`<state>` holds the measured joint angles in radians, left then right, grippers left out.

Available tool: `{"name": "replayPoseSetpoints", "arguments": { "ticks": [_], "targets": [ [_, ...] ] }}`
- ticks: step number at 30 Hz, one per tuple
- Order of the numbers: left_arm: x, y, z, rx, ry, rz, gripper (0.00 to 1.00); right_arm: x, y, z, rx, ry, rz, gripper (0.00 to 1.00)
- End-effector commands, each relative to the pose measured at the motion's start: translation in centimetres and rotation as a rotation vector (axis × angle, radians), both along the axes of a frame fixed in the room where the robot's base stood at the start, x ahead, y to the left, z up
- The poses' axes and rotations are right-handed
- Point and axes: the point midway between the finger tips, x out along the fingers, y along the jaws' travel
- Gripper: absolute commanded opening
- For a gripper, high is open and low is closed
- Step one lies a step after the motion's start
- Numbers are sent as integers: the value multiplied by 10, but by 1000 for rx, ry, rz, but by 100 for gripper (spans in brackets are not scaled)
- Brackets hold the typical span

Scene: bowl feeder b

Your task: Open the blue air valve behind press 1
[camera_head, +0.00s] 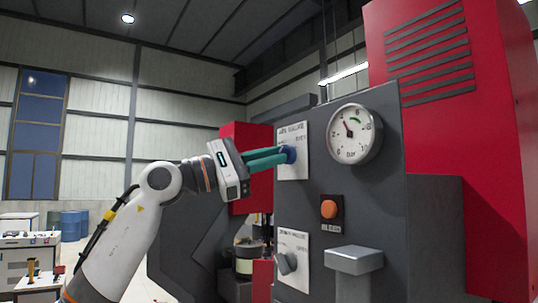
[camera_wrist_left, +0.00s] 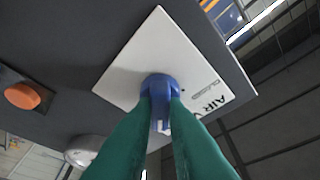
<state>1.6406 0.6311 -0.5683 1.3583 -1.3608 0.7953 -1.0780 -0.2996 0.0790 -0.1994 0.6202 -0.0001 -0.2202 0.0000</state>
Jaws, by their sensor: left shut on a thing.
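The blue air valve knob (camera_head: 289,154) sits on a white plate (camera_head: 294,171) on the dark grey panel. My left gripper (camera_head: 279,157) reaches it from the left, its two green fingers shut on the knob. In the left wrist view the fingers (camera_wrist_left: 162,108) close around the handle of the blue knob (camera_wrist_left: 158,83). The white plate (camera_wrist_left: 128,70) there carries partly readable lettering that starts "AIR V". The fingers hide part of the knob, and its exact angle is hard to tell. My right gripper is in neither view.
Right of the valve are a round gauge (camera_head: 363,150) and an orange button (camera_head: 328,209). Below are a grey knob (camera_head: 287,263) on another white plate and a protruding grey block (camera_head: 354,262). A tall red housing (camera_head: 500,150) stands at the right.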

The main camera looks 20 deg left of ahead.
Motion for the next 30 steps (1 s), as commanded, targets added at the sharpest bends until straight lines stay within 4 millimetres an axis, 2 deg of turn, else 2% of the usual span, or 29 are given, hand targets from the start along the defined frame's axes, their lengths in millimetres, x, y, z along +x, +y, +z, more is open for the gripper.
{"name": "replayPoseSetpoints", "arguments": {
  "ticks": [9,10,13,14,23,26,30],
  "targets": [
    [0,0,0,3,-3,2,0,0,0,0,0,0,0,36],
    [0,0,0,3,-3,2,16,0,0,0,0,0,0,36],
    [0,0,0,3,-3,2,32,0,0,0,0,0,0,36],
    [0,0,0,3,-3,2,35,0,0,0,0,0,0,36],
    [-1,2,-1,1,-2,2,35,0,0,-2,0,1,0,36],
    [-5,9,-6,1,-2,3,35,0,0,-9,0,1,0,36],
    [-20,29,-15,1,-3,4,35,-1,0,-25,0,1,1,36]
  ]
}}
